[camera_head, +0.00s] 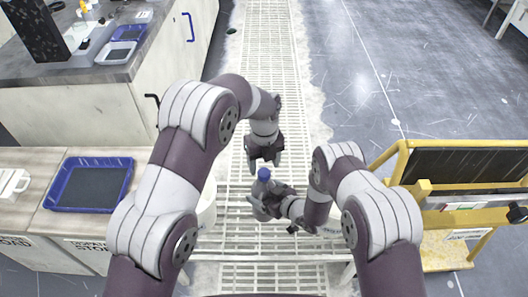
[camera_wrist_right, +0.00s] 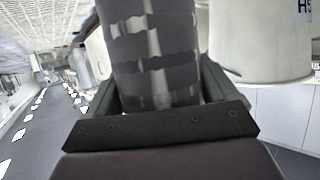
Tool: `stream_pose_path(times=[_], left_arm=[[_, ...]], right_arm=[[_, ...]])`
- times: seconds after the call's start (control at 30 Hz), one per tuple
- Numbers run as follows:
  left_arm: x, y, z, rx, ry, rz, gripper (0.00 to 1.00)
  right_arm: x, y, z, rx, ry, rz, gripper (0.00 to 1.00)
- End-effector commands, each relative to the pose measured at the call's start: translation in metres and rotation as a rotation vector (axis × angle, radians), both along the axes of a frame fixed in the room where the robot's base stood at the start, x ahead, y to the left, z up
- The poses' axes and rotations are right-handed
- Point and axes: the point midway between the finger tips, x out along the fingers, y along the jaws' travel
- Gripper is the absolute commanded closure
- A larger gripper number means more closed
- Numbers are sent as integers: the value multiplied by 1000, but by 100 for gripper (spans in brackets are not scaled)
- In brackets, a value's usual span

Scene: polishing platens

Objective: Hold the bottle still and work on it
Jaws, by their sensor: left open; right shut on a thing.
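The bottle (camera_head: 262,196) stands out in the head view as a grey body with a blue cap (camera_head: 264,173), held upright over the grated floor. My right gripper (camera_head: 266,200) is shut on its body from the right. In the right wrist view the bottle (camera_wrist_right: 150,50) fills the space between the fingers of my right gripper (camera_wrist_right: 155,95); its surface is grey with pale reflections, and its top is out of that view. My left gripper (camera_head: 264,160) is open, pointing down just above the cap. I cannot tell whether it touches the cap.
A blue tray (camera_head: 128,187) lies on the bench at the left. A yellow-framed cart (camera_head: 440,185) stands at the right. A white round container (camera_head: 207,205) is partly hidden behind my left arm. A cabinet with trays on top is at the back left. The grated walkway (camera_head: 270,60) ahead is clear.

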Motion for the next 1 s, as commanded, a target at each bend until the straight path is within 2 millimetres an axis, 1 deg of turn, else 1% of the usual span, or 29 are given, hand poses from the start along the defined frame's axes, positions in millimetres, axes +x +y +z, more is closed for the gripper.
stream_pose_path(times=[0.03, 0.1, 0.2, 0.3, 0.47, 0.5, 0.57, 0.6, 0.67, 0.7, 0.9, 0.97, 1.0], left_arm=[[-1, 0, -9, 1, 1, 0, 39], [0, 0, -19, 0, 0, 1, 39], [0, 0, -28, 0, 0, 1, 39], [0, 0, -32, -1, -1, 2, 39], [0, 0, -32, -1, -1, 2, 39], [0, 0, -32, -1, -1, 2, 42], [0, 0, -32, -1, -1, 2, 61], [0, 0, -32, -1, -1, 2, 74], [0, 0, -32, -1, -1, 2, 94], [0, 0, -31, -1, -1, 2, 99], [0, 0, -31, 0, -1, 27, 100], [0, 0, -31, 0, -1, 110, 100], [0, 0, -31, 0, -1, 206, 100]], right_arm=[[0, 0, 0, 0, 0, 0, 99], [0, 0, 0, 0, 0, 0, 99], [0, 0, 0, 0, 0, 0, 99], [0, 0, 0, 0, 0, 0, 99], [0, 0, 0, 0, 0, 0, 99], [0, 0, 0, 0, 0, 0, 99], [0, 0, 0, 0, 0, 0, 99], [0, 0, 0, 0, 0, 0, 99], [0, 0, 0, 1, -1, 0, 99], [0, 0, 0, 1, -1, 0, 99], [0, 0, 0, 1, -1, 0, 99], [0, 0, 0, 0, 0, 0, 99], [0, 0, 0, 0, 0, 0, 99]])
